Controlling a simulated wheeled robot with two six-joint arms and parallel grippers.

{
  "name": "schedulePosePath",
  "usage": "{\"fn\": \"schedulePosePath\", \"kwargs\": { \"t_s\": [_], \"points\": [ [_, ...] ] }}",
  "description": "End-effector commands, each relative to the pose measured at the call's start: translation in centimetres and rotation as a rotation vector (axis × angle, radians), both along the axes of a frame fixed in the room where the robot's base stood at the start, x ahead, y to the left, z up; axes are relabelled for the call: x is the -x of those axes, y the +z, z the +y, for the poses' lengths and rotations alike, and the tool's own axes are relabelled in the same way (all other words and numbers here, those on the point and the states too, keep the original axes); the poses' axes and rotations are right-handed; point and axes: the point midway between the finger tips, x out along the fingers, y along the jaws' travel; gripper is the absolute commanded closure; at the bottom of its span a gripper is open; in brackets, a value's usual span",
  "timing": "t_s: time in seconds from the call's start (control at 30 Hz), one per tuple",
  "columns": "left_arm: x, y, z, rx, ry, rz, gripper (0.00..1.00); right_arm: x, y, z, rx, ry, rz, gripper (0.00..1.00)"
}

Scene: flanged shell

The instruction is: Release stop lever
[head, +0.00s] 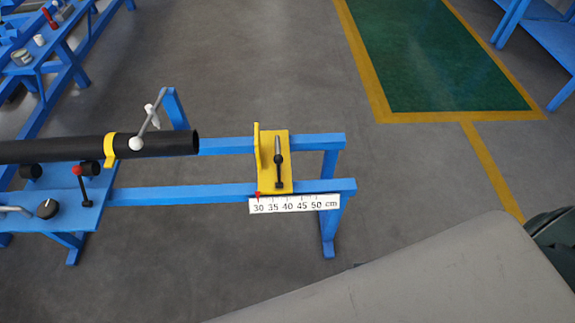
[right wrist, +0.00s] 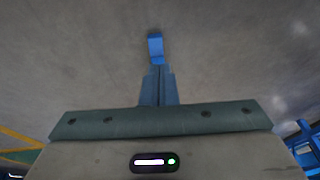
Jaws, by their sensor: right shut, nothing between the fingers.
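The yellow stop (head: 266,175) sits across the two blue rails, with an upright plate on its left side. Its stop lever (head: 278,160) has a dark grip and a metal rod and points away from me over the yellow base. A small red pointer (head: 258,195) at the stop's front edge is near the 30 mark of the white scale (head: 294,204). My right gripper (right wrist: 158,68) is shut and empty in the right wrist view, apart from the lever, which that view does not show. My left gripper is in neither view.
A black tube (head: 165,143) lies left of the stop, with its open end facing it and a gap between. A yellow clamp (head: 109,150) and a white-knobbed handle (head: 137,143) are at the tube. A red-knobbed lever (head: 77,171) stands at left.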

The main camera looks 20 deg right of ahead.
Motion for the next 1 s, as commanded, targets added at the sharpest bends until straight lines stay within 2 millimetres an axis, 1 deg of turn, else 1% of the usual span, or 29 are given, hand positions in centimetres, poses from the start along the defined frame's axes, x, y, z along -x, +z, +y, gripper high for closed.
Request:
{"fn": "schedulePosePath", "kwargs": {
  "t_s": [0.03,0.07,0.1,0.17,0.2,0.27,0.3,0.37,0.4,0.43,0.5,0.57,0.7,0.8,0.87,1.0],
  "points": [
    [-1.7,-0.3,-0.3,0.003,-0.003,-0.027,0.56,-2.9,-0.4,0.1,-0.037,-0.023,-0.043,1.0],
    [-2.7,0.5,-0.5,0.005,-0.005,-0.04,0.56,-4.4,0.3,0.3,-0.065,-0.039,-0.064,1.0],
    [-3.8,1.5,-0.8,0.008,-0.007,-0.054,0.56,-6.4,1.2,0.7,-0.102,-0.054,-0.092,1.0],
    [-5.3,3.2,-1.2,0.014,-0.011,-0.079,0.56,-9.0,2.8,1.4,-0.163,-0.071,-0.132,1.0],
    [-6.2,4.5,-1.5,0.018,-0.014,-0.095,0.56,-10.7,4.0,2.0,-0.205,-0.077,-0.157,1.0],
    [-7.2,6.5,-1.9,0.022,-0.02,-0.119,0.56,-12.8,6.0,3.0,-0.27,-0.077,-0.194,1.0],
    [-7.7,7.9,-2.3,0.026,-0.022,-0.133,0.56,-14.0,7.4,3.7,-0.313,-0.075,-0.216,1.0],
    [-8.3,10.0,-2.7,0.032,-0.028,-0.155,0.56,-15.4,9.5,4.9,-0.375,-0.063,-0.244,1.0],
    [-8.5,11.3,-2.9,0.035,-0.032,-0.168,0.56,-16.1,10.9,5.6,-0.412,-0.052,-0.259,1.0],
    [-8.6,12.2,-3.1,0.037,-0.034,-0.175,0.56,-16.5,11.9,6.2,-0.439,-0.043,-0.271,1.0],
    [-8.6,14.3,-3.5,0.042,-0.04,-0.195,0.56,-17.2,14.0,7.4,-0.497,-0.02,-0.29,1.0],
    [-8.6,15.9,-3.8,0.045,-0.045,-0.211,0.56,-17.7,15.8,8.4,-0.544,0.002,-0.307,1.0],
    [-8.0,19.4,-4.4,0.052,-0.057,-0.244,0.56,-19.0,19.9,10.3,-0.682,0.037,-0.341,1.0],
    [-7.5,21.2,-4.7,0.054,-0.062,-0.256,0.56,-20.8,22.6,10.7,-0.81,0.019,-0.355,1.0],
    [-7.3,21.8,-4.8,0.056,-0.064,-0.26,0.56,-22.1,24.0,10.4,-0.887,-0.009,-0.361,1.0],
    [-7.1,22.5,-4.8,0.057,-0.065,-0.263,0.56,-25.7,26.8,8.8,-1.065,-0.108,-0.37,1.0]
  ]
}}
